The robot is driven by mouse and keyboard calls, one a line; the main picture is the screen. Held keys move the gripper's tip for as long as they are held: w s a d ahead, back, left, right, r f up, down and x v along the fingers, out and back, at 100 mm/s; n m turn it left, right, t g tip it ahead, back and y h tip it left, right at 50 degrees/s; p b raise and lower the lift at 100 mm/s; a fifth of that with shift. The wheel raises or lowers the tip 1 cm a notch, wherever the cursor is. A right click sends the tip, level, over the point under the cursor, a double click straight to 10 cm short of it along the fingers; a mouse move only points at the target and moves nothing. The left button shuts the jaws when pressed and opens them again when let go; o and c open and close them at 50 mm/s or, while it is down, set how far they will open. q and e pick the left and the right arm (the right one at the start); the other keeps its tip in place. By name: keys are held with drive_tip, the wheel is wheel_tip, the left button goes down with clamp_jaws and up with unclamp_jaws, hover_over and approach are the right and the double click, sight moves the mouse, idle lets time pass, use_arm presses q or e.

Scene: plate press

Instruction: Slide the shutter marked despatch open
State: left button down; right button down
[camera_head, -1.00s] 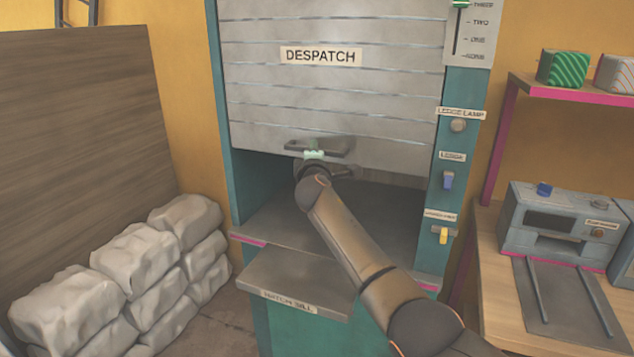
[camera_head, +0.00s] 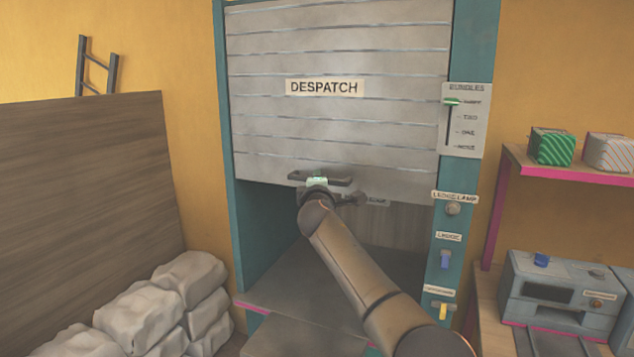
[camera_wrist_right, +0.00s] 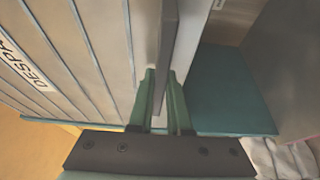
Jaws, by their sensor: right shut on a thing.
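The grey slatted shutter (camera_head: 340,130) with the label DESPATCH (camera_head: 324,88) hangs in a teal frame, part way up, with an open gap below it. Its dark bar handle (camera_head: 340,181) sits at its lower edge. My right gripper (camera_head: 318,183) is at this handle; my forearm hides part of it. In the right wrist view, the green fingers of my right gripper (camera_wrist_right: 163,98) are shut on the handle (camera_wrist_right: 167,50), and the shutter (camera_wrist_right: 85,50) is beside them. My left gripper is not in view.
Below the gap is a grey sill (camera_head: 335,280). The right post carries a slider panel (camera_head: 465,120), a lamp button, a blue switch (camera_head: 446,260) and a yellow switch (camera_head: 443,311). Pale sacks (camera_head: 160,300) are stacked at left. A grey machine (camera_head: 560,295) stands at right.

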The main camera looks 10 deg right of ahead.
drive_tip(key=shift+f, duration=0.1)
drive_tip(key=c, duration=0.9)
unclamp_jaws()
drive_tip(key=shift+o, duration=0.2)
drive_tip(key=shift+s+f, duration=0.1)
drive_tip(key=b+v, duration=0.2)
drive_tip(key=v, duration=1)
drive_tip(key=shift+s, duration=0.15)
